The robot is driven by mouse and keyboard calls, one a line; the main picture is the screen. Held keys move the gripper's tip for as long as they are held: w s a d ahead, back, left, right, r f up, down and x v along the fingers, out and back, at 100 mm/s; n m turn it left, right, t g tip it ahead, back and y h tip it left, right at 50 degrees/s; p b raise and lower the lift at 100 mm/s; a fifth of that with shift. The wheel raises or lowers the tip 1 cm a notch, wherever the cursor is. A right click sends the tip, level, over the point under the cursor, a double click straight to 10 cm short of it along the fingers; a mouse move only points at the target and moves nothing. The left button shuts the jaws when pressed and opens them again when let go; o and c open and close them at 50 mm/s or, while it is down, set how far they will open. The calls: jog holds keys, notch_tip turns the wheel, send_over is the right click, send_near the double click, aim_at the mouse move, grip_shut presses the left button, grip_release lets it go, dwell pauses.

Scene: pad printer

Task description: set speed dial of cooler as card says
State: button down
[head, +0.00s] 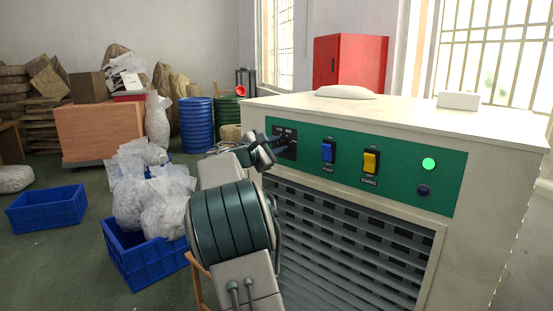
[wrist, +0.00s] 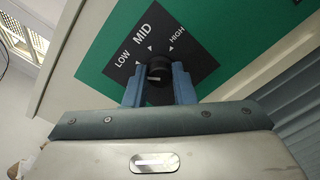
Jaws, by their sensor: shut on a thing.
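The cooler (head: 490,190) is a large off-white box with a green control panel (head: 400,160). Its speed dial (wrist: 158,73) is a black round knob on a black plate marked LOW, MID and HIGH in the wrist view. Small white triangles mark the positions. My gripper (wrist: 158,87) is shut on the knob, one blue-grey finger on each side. A short pale line shows on the knob, but I cannot tell surely which mark it points to. In the head view my gripper (head: 270,150) reaches the panel's left end and hides the knob. I see no readable card.
A blue PUMP switch (head: 327,152), a yellow SWING switch (head: 370,162), a lit green lamp (head: 428,164) and a dark button (head: 423,190) are right of the dial. Grey louvres (head: 350,245) lie below.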

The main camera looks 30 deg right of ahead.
jog(key=shift+m+b, duration=0.9)
jog(key=c, duration=1.2)
grip_release()
jog(key=b+v, duration=0.2)
jog(key=v, duration=1.2)
jog(key=shift+s, duration=0.1)
